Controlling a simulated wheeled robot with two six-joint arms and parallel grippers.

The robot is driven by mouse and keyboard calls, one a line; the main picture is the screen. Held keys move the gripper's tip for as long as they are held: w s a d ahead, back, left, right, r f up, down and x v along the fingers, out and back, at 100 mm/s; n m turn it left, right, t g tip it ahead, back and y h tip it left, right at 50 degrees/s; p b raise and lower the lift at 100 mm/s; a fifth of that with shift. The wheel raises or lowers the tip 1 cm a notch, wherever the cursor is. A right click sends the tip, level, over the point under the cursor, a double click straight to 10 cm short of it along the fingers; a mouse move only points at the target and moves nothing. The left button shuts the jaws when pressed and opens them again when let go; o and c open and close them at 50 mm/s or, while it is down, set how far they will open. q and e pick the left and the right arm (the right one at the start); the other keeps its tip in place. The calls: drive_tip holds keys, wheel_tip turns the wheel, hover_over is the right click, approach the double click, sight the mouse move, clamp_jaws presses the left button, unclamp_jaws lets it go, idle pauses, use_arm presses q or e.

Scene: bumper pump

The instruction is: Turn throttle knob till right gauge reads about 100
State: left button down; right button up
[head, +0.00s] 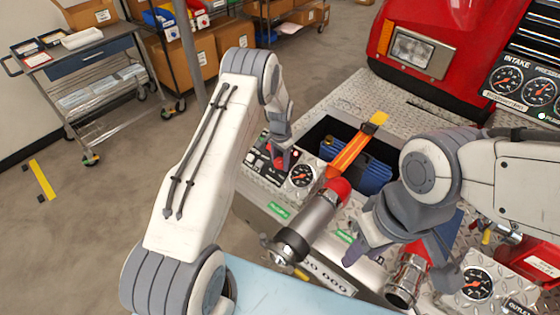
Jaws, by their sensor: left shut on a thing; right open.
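My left gripper (279,150) reaches down over a small black control panel (262,165) on the bumper, left of the open well. It is shut on a red knob (283,160), which its fingers mostly cover. At the upper right, a black panel carries an intake gauge (506,80) and a right gauge (540,92).
A round gauge (302,175) sits beside the control panel, and another gauge (478,283) is at the lower right. A grey nozzle with a red end (315,220) lies across the bumper front. An orange strap (350,152) crosses the well holding a blue hose (370,176).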

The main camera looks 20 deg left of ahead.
use_arm(q)
drive_tip(key=shift+w+a+f+n+h+b, duration=0.15)
drive_tip(key=shift+n+h+b, duration=0.2)
drive_tip(key=shift+n+b, duration=0.35)
drive_tip(key=shift+s+a+n+h+b, duration=0.1)
drive_tip(key=shift+n+h+b, duration=0.35)
drive_tip(key=shift+b, duration=0.35)
drive_tip(key=shift+a+n+h+b, duration=0.1)
drive_tip(key=shift+n+h+b, duration=0.5)
drive_tip(key=shift+n+b, duration=0.6)
drive_tip(key=n+h+b, duration=0.2)
drive_tip(key=n, duration=0.2)
drive_tip(key=shift+a+b, duration=0.1)
drive_tip(key=shift+b, duration=0.25)
drive_tip(key=shift+n+t+h+b, duration=0.5)
drive_tip(key=shift+n+h+b, duration=0.35)
drive_tip(key=shift+n, duration=0.5)
drive_tip(key=shift+c, duration=1.4)
unclamp_jaws()
